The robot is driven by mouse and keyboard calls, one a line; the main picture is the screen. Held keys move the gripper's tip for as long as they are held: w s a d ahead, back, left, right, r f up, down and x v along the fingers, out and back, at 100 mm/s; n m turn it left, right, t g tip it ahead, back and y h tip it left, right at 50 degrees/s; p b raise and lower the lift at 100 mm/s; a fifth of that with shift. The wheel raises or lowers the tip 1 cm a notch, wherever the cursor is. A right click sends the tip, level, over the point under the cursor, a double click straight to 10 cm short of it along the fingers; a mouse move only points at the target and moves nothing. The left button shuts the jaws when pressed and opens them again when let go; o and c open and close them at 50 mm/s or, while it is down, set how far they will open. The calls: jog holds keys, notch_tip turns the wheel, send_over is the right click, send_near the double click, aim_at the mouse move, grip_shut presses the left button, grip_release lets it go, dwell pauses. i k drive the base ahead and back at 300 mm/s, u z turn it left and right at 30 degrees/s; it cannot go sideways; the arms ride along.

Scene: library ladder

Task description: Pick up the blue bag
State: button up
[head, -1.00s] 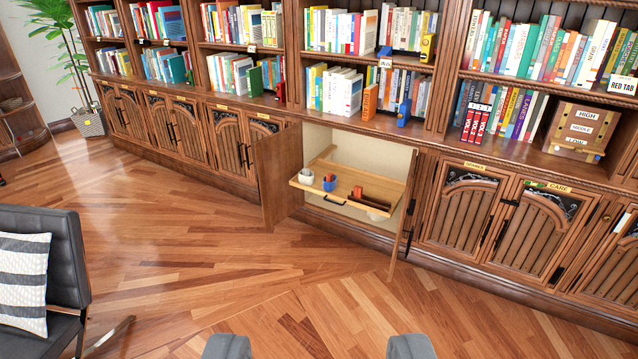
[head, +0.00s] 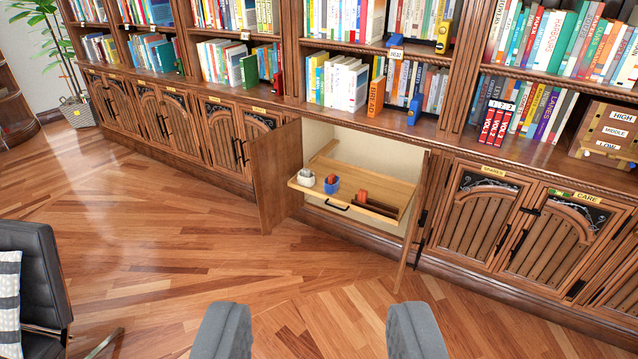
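A small blue bag (head: 331,185) with something red in its top sits on the pulled-out wooden shelf (head: 385,210) of an open cabinet below the bookcase. A small white bag (head: 305,178) with a dark top stands just left of it. My gripper (head: 318,325) shows as two grey fingers at the bottom edge, spread wide apart with only floor between them. It is open and empty, well short of the shelf and the blue bag.
An orange item (head: 361,197) and a brown rack (head: 382,205) lie right of the blue bag. Open cabinet doors (head: 276,175) flank the shelf. A black chair (head: 35,270) stands at left. The wooden floor (head: 190,250) in front is clear.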

aim_at(330, 189)
jog(key=z, duration=0.35)
jog(key=i, duration=2.65)
jog(key=u, duration=0.3)
jog(key=i, duration=0.9)
jog(key=u, duration=0.25)
